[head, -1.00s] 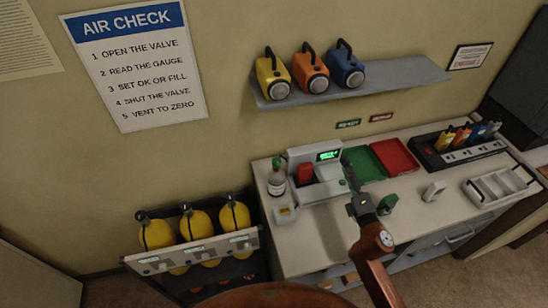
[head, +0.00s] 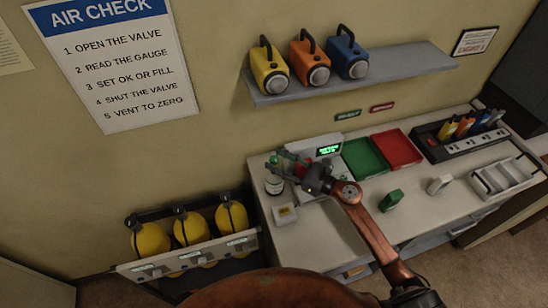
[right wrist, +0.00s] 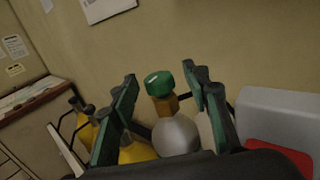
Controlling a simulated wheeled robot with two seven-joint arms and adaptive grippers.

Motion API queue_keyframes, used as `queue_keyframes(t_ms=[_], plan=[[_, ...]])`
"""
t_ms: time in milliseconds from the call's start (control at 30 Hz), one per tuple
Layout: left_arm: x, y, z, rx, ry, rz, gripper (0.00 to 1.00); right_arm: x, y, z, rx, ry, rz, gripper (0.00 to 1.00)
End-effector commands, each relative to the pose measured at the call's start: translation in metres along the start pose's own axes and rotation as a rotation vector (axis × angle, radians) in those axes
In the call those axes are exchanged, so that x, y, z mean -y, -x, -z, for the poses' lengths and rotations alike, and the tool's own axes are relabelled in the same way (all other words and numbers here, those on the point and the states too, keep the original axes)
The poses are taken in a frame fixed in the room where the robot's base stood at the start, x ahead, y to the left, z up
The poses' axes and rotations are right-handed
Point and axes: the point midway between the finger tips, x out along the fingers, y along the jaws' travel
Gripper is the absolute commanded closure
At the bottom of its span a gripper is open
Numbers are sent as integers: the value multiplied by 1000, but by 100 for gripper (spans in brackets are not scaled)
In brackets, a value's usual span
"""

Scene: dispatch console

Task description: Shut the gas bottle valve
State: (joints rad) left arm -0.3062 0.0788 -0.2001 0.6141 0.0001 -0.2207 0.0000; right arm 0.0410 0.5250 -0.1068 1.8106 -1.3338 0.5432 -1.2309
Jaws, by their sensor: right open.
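The gas bottle (head: 274,186) stands at the left end of the counter, a small pale bottle. In the right wrist view it is a grey rounded bottle (right wrist: 176,136) with a brass neck and a green valve knob (right wrist: 159,84) on top. My right gripper (head: 282,167) reaches in from the right and partly hides the bottle's top in the head view. In the wrist view the gripper's green-padded fingers (right wrist: 161,78) are spread open, with the knob between them in the picture. I cannot tell whether either finger touches it. My left gripper is not in view.
A white device with a lit display (head: 328,150) stands right of the bottle. Green (head: 364,159) and red (head: 398,149) trays lie beyond it. A rack of yellow cylinders (head: 193,228) stands below left. A shelf (head: 350,80) with three lamps hangs above.

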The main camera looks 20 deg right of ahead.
Motion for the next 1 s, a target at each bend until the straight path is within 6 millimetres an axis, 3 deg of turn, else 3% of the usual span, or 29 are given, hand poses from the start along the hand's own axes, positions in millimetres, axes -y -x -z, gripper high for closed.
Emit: queue_keyframes(t_ms=[200, 433, 1000], plan=[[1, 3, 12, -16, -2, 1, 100, -1, -15, 0, 0, -1, -2, 57], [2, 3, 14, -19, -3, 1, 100, -1, -16, 0, 0, -1, -2, 57], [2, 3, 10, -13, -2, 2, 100, -1, -15, 0, 0, -2, -2, 96]])
